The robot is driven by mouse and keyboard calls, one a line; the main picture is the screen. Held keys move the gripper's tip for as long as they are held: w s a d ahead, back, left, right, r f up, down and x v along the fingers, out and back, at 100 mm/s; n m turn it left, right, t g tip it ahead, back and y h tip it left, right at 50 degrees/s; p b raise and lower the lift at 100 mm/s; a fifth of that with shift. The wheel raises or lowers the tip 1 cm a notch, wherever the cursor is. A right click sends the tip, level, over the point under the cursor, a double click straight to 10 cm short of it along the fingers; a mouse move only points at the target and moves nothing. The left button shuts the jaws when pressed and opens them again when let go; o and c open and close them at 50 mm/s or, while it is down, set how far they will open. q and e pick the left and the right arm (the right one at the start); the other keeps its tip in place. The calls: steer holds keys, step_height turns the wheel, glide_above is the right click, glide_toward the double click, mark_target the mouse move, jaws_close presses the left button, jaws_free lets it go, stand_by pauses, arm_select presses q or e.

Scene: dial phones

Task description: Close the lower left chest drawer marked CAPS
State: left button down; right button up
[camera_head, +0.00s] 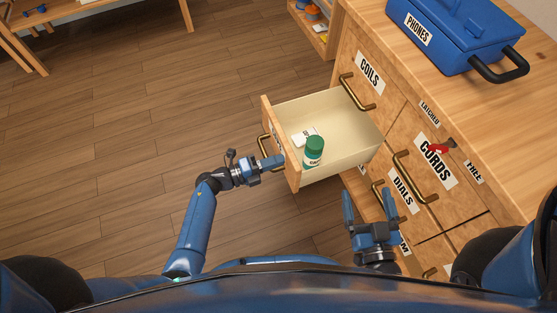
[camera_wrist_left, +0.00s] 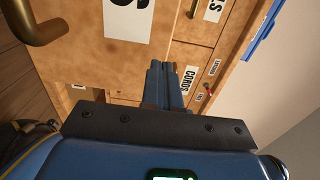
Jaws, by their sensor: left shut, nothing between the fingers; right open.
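The pulled-out drawer (camera_head: 352,130) stands open at the left of the wooden chest, below the COILS drawer. Its front faces left and carries a brass handle (camera_head: 263,146). It holds a green-capped bottle (camera_head: 314,151) and a small white item (camera_head: 303,135). Its label is mostly hidden in the head view; the left wrist view shows a white label (camera_wrist_left: 127,18) ending in S. My left gripper (camera_head: 279,161) is shut and empty, its tips at the drawer front beside the handle; I cannot tell whether they touch. My right gripper (camera_head: 368,199) is open and empty, near the DIALS drawer.
The COILS drawer (camera_head: 353,65), CORDS drawer (camera_head: 420,140) and DIALS drawer (camera_head: 404,207) are on the chest front. A red latch (camera_head: 441,147) sits by CORDS. A blue PHONES box (camera_head: 450,35) stands on top. The wooden floor left of the drawer is clear.

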arm_select(q)
steer(key=shift+w+d, duration=0.2)
steer(key=shift+d, duration=0.35)
steer(key=shift+w+d, duration=0.1)
steer(key=shift+d, duration=0.4)
steer(key=b+x, duration=1.1)
steer(key=x, duration=1.7)
steer(key=shift+w+d+b, duration=0.15)
steer(key=shift+d+b, duration=0.15)
steer(key=shift+b, duration=0.1)
steer(key=shift+r, duration=0.25)
